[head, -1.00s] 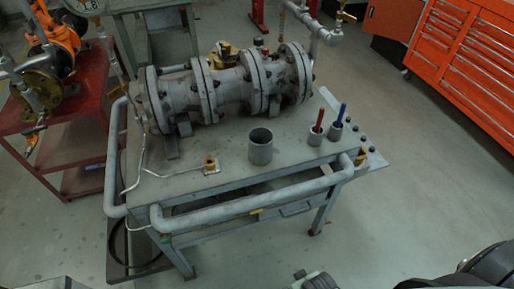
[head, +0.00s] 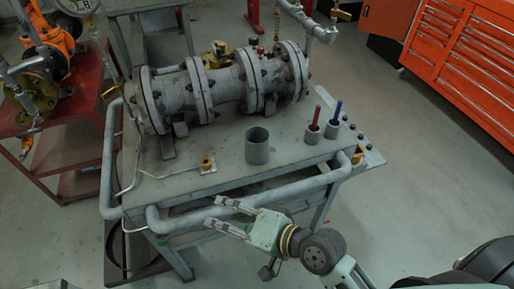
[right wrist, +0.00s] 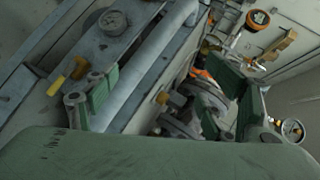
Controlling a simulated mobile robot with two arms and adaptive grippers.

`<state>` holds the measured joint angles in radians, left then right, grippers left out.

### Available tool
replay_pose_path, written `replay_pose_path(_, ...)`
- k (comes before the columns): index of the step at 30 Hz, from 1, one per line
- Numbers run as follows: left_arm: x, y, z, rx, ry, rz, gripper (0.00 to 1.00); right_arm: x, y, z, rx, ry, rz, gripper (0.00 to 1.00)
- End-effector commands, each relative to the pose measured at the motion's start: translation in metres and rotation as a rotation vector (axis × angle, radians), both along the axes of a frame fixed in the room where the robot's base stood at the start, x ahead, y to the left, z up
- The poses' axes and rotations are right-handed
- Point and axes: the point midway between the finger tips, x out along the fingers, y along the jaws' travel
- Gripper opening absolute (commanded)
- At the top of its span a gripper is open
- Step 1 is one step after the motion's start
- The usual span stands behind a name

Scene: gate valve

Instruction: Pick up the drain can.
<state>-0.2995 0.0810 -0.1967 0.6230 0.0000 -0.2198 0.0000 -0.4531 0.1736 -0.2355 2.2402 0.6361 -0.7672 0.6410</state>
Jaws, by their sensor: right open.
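The drain can, which I take to be the open grey cylinder (head: 257,154), stands upright on the grey valve bench (head: 222,181), near its front edge. My right gripper (head: 214,210) is open and empty at the bench's front rail, left of the can and nearer the camera, and apart from it. In the right wrist view its two green fingers (right wrist: 168,100) are spread wide with nothing held between them. I cannot make out the can for sure in that view. My left gripper is not in view.
The front rail (head: 240,201) runs between my right gripper and the bench top. Two small cups (head: 312,136) with red and blue handles stand right of the can. The flanged grey valve (head: 228,88) lies behind it. A small brass fitting (head: 207,163) sits to its left.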

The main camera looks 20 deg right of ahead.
Motion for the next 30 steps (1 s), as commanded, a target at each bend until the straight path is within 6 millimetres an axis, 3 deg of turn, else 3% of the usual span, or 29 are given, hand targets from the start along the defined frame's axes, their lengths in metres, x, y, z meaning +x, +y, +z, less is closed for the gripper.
replay_pose_path(3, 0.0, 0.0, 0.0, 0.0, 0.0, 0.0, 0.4, 0.028, 0.012, 0.032, 0.37, 0.042, -0.142, 0.75)
replay_pose_path(7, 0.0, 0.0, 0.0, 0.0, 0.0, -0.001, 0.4, 0.064, -0.004, 0.06, 0.849, 0.14, -0.347, 0.75)
replay_pose_path(10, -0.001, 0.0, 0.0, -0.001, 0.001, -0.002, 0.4, 0.089, -0.034, 0.065, 1.192, 0.225, -0.512, 0.75)
replay_pose_path(15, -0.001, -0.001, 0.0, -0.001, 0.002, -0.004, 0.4, 0.115, -0.088, 0.045, 1.633, 0.324, -0.762, 0.75)
replay_pose_path(21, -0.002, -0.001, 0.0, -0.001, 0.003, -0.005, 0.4, 0.123, -0.123, 0.023, 1.871, 0.356, -0.919, 0.75)
replay_pose_path(30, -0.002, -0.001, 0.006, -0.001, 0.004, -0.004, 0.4, 0.151, -0.128, 0.022, 1.902, 0.357, -0.937, 0.75)
